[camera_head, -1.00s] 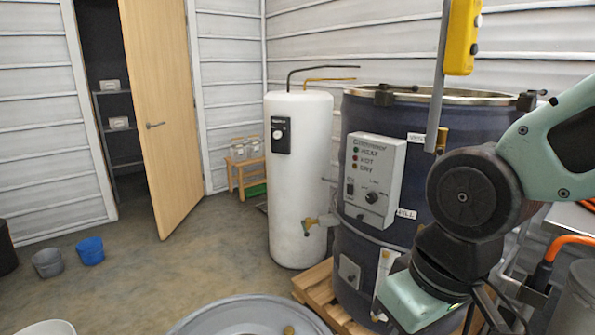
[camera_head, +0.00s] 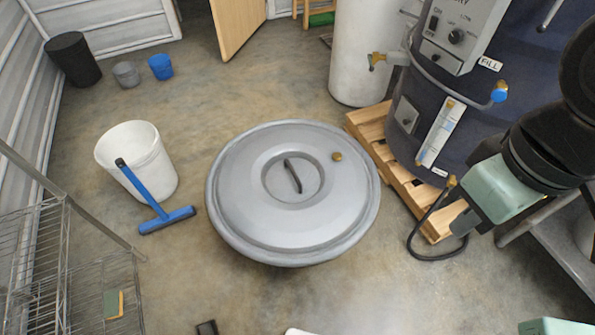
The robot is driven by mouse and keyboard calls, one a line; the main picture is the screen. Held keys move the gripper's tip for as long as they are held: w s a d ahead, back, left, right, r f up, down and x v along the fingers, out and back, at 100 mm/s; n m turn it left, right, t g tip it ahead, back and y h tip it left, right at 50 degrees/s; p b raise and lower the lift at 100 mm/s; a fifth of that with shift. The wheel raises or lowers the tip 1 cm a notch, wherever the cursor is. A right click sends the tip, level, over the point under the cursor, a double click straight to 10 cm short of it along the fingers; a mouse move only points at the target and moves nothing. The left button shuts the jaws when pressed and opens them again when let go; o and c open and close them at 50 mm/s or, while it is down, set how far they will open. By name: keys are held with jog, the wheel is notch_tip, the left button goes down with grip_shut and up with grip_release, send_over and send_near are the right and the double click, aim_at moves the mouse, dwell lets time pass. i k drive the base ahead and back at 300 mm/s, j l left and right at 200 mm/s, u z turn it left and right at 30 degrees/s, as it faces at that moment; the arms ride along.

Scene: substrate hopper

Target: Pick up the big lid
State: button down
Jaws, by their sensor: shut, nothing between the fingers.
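The big lid (camera_head: 235,210) is a round grey disc with a raised rim. It lies flat and low in the middle of the head view, and what it rests on is hidden. A dark bar handle (camera_head: 292,176) stands at its centre, and a small brass fitting (camera_head: 337,156) sits near its far right edge. My gripper (camera_head: 470,212) is at the right, well apart from the lid, beside the dark blue tank. It is shut and empty; its fingertips are hard to make out.
The dark blue tank (camera_head: 420,100) stands on a wooden pallet (camera_head: 372,128) right of the lid, with a black hose (camera_head: 411,245) below. A white bucket (camera_head: 135,150) and blue squeegee (camera_head: 165,220) are left. A wire rack (camera_head: 95,270) stands lower left. Floor is clear beyond the lid.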

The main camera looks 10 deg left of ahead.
aim_at(284, 192)
jog(key=u, duration=0.45)
jog(key=i+l+u, duration=0.15)
jog(key=u, duration=0.2)
jog(key=i+l+u, duration=0.4)
jog(key=u, duration=0.25)
jog(key=i+l, duration=0.15)
jog(key=l, duration=0.2)
jog(key=i+l+u, duration=0.15)
jog(key=l, duration=0.2)
jog(key=i+l, duration=0.2)
jog(key=l, duration=0.15)
